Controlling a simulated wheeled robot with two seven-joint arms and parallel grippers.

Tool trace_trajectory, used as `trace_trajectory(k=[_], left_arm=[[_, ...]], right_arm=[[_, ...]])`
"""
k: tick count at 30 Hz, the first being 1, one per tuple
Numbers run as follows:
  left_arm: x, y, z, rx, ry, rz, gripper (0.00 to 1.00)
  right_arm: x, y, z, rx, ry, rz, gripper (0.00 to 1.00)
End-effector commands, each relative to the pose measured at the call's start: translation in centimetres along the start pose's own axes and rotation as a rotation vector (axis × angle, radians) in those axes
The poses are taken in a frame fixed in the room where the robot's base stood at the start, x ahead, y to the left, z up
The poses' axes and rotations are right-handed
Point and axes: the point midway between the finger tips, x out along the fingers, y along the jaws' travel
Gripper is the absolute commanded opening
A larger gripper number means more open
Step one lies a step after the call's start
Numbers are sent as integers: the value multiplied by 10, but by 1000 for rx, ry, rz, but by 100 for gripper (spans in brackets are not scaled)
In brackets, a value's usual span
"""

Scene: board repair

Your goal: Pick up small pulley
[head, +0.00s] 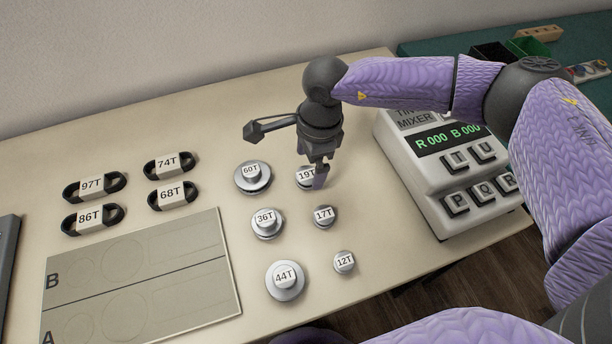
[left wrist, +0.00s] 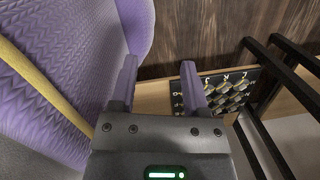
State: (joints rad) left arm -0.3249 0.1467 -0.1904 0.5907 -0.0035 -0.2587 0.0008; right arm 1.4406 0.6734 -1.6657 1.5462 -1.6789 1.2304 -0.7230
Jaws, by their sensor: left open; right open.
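Small silver pulleys stand in a column on the table: the 19T pulley (head: 305,174), the 17T pulley (head: 324,216) and the 12T pulley (head: 344,262). Larger pulleys stand to their left: 60T (head: 252,177), 36T (head: 266,223) and 44T (head: 285,280). My right gripper (head: 321,178) is over the 19T pulley, pointing down, and hides part of it. Whether it touches the pulley I cannot tell. My left gripper (left wrist: 156,88) is open and empty in the left wrist view, away from the pulleys.
Black belts labelled 97T, 74T, 86T and 68T (head: 172,195) lie at left. A grey board (head: 140,280) marked A and B lies in front of them. A white mixer box (head: 440,160) with buttons stands right of the pulleys. A checkered board (left wrist: 225,95) shows in the left wrist view.

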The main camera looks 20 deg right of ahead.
Motion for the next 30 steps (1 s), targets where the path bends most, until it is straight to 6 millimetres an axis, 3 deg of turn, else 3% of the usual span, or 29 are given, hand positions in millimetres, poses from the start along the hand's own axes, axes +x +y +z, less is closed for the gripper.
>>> trace_trajectory(k=[1, 3, 10, 24, 30], left_arm=[[10, 2, 0, -1, -6, 2, 59], [15, 3, -1, -3, -9, 4, 59], [14, 1, -10, -6, 3, 0, 59], [14, 0, -5, -4, -5, -1, 59], [12, 0, 0, -3, -12, -1, 59]], right_arm=[[17, -1, 0, 0, 0, 4, 100], [30, 0, 0, 1, 0, 5, 100], [31, -1, 1, 0, 0, -1, 100], [30, -1, 1, 0, -1, 0, 3], [28, -1, 1, 0, -1, -1, 3]])
